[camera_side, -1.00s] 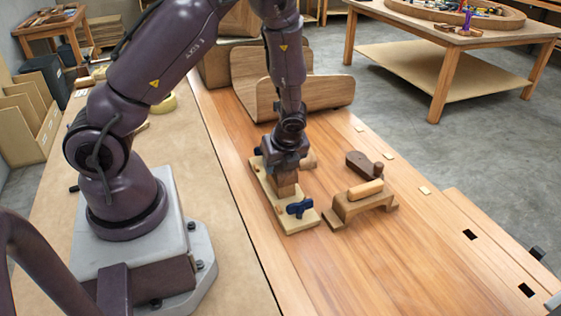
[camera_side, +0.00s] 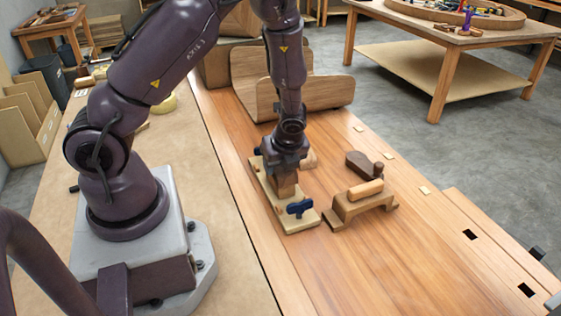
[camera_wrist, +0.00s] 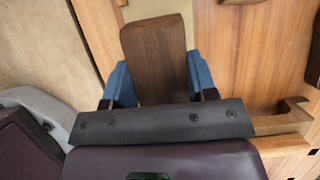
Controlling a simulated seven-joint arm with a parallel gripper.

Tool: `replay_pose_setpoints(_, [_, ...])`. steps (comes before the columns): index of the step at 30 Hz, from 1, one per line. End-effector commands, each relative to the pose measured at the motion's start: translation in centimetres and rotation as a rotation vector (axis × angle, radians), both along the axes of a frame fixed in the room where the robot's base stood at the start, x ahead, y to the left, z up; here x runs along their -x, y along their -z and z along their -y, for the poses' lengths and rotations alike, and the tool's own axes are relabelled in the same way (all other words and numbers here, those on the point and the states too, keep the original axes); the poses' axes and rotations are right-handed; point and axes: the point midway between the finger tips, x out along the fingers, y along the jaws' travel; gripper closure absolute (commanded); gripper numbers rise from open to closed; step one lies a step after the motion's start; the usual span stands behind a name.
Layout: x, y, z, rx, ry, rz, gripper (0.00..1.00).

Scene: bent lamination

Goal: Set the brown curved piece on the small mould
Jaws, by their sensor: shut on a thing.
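My gripper (camera_side: 286,173) is shut and points down over a pale base board with blue clamps (camera_side: 297,223) on the bench. In the wrist view a dark brown piece (camera_wrist: 156,55), which I take for the brown curved piece, lies between the blue fingers of my gripper (camera_wrist: 157,88). Its curve does not show from there. In the side view a brown block (camera_side: 286,189) shows just under the gripper, at the board; I cannot tell piece from mould there, or whether they touch.
A brown bridge-shaped form with a pale roller (camera_side: 365,189) stands to the right. A dark tool with a knob (camera_side: 361,164) lies behind it. A large curved wooden form (camera_side: 325,92) stands at the back.

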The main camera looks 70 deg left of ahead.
Motion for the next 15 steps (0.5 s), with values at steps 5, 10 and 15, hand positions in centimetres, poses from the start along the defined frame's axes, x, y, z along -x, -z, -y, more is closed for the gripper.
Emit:
replay_pose_setpoints(5, [0.0, 0.38, 0.0, -0.001, 0.001, 0.0, 0.7])
replay_pose_setpoints(10, [0.0, 0.71, 0.0, -0.001, 0.001, -0.001, 0.7])
replay_pose_setpoints(15, [0.0, 0.96, 0.0, 0.0, 0.0, 0.0, 0.7])
